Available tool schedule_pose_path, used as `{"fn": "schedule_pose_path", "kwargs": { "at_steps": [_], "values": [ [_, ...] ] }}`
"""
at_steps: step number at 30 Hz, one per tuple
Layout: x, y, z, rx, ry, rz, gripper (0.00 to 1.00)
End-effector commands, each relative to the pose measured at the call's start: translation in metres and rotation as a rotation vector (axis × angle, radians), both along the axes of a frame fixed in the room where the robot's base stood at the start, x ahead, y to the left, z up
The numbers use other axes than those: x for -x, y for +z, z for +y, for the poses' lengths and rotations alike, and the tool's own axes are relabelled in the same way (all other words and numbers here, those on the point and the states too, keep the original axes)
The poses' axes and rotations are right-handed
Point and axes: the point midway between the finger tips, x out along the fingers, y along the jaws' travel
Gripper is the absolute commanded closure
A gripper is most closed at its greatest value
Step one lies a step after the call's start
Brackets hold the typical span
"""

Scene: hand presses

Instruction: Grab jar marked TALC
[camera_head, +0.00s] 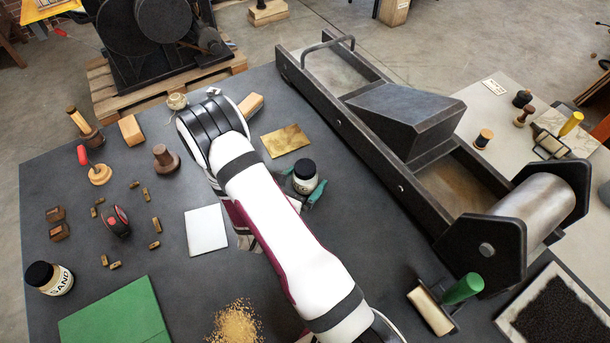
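A small pale jar with a black lid (304,178) stands upright on the dark table, just right of my arm. Its label is too small and turned to read, so I cannot confirm that it says TALC. My gripper (303,184) shows only in part, as teal-tipped fingers on the left and right sides of this jar. The rest of the gripper is hidden behind my white arm. I cannot tell whether the fingers touch the jar. Another black-lidded jar, marked SAND (61,281), stands at the left edge of the table.
A long dark metal press (400,190) runs along the right side, close to the jar. A brass plate (285,141) lies behind the jar. A green-handled roller (440,303) is at front right. Wooden-handled tools, small brass blocks and a white card (206,230) lie left of my arm.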

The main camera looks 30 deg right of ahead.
Motion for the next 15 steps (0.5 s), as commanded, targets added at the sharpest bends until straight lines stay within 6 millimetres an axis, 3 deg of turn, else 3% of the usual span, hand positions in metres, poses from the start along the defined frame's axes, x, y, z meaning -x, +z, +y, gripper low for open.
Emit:
{"fn": "schedule_pose_path", "kwargs": {
  "at_steps": [7, 15],
  "values": [
    [-0.0019, -0.0018, -0.0034, 0.000, 0.000, 0.001, 0.00],
    [-0.0018, -0.0017, -0.0030, 0.000, 0.000, 0.001, 0.49]
  ]
}}
